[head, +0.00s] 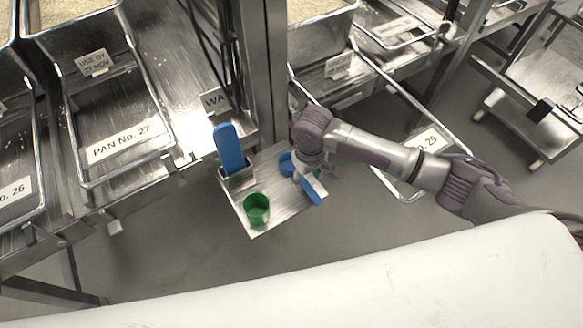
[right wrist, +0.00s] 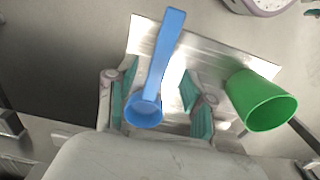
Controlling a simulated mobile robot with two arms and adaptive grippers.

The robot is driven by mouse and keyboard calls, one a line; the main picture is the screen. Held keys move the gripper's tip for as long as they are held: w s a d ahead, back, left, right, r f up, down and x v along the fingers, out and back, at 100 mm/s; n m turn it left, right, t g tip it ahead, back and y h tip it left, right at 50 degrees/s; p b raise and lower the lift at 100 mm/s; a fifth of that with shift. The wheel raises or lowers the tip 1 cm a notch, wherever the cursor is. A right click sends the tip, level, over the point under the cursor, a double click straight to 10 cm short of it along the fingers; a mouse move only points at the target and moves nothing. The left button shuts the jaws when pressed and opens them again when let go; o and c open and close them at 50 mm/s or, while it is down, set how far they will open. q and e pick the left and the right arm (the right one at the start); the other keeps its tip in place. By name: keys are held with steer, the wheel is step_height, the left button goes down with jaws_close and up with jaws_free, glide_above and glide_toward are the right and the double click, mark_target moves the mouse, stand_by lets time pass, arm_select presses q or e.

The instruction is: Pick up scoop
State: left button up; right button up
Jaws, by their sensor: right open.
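The blue scoop (head: 286,164) lies on a small metal shelf (head: 284,206), partly hidden by my right gripper (head: 312,178). In the right wrist view the scoop's round bowl (right wrist: 143,111) is nearest the wrist and its straight handle points up the picture. My right gripper (right wrist: 158,84) is open, with one teal-padded finger on each side of the scoop. A gap shows between the scoop and the right finger; whether the left finger touches it I cannot tell. My left gripper is in neither view.
A green cup (head: 256,209) stands on the shelf, also right of the gripper in the right wrist view (right wrist: 262,100). A blue paddle-shaped tool (head: 229,148) stands upright in a metal holder (head: 238,180). Metal pans and racks (head: 120,140) flank the shelf; a cart (head: 535,90) stands far right.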

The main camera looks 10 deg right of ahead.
mark_target(307, 186)
step_height(307, 186, down, 5)
steer(key=shift+r, duration=0.1)
jaws_close()
stand_by(0.3)
